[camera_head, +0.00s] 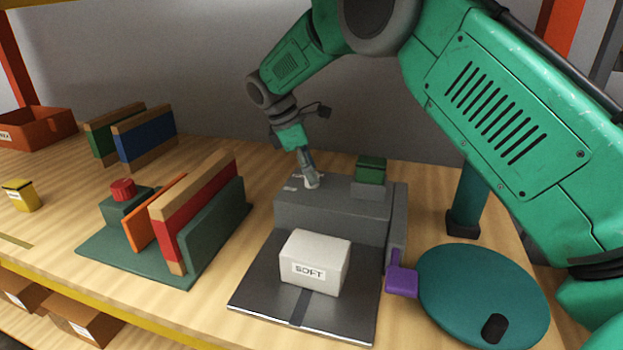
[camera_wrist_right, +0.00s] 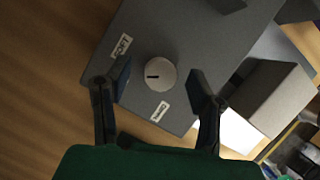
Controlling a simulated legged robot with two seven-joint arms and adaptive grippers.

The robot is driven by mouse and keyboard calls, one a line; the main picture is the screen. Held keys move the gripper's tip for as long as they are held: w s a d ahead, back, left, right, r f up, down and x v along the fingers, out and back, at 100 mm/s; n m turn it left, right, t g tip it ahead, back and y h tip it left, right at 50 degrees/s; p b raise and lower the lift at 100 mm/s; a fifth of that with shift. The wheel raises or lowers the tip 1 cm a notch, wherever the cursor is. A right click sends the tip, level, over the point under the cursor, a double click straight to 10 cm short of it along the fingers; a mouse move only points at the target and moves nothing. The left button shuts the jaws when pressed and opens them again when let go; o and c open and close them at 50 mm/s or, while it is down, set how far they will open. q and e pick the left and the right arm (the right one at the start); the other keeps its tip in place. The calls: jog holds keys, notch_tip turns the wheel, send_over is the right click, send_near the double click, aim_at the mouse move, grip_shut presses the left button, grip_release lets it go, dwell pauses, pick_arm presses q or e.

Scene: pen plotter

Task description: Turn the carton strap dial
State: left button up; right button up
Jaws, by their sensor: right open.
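The dial (camera_wrist_right: 161,73) is a round white knob with a short dark mark pointing left in the wrist view. It sits on top of the grey strapping machine (camera_head: 333,210), at the left of its upper surface. My right gripper (camera_head: 309,176) reaches down to it from above in the head view and partly hides it. In the wrist view my right gripper (camera_wrist_right: 160,84) is open, one finger on each side of the dial, with gaps visible. Small white labels (camera_wrist_right: 121,46) sit beside the dial; their print is unclear. My left gripper is not in view.
A white carton marked SOFT (camera_head: 316,262) rests on the machine's dark plate (camera_head: 258,293). A green block (camera_head: 370,170) stands on the machine's right. A purple handle (camera_head: 401,280) and teal disc (camera_head: 482,295) are at right. A green stand with boards (camera_head: 110,240) is left.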

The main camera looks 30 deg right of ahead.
jog(key=shift+x, duration=0.8)
jog(key=shift+r, duration=0.1)
jog(key=shift+a, duration=0.1)
jog(key=shift+a, duration=0.1)
grip_shut()
jog(key=c, duration=1.1)
grip_release()
jog(key=shift+r+p, duration=0.15)
jog(key=shift+p, duration=0.15)
jog(key=m+g+p, duration=0.1)
jog(key=m+p, duration=0.2)
jog(key=p, duration=0.4)
jog(key=shift+r+m+y, duration=0.15)
jog(key=shift+m+y, duration=0.15)
jog(key=shift+m+g+p, duration=0.3)
jog(key=shift+m+p, duration=0.4)
jog(key=shift+f+m+y+p, duration=0.3)
jog(key=shift+m+y+p, duration=0.2)
jog(key=shift+m, duration=0.3)
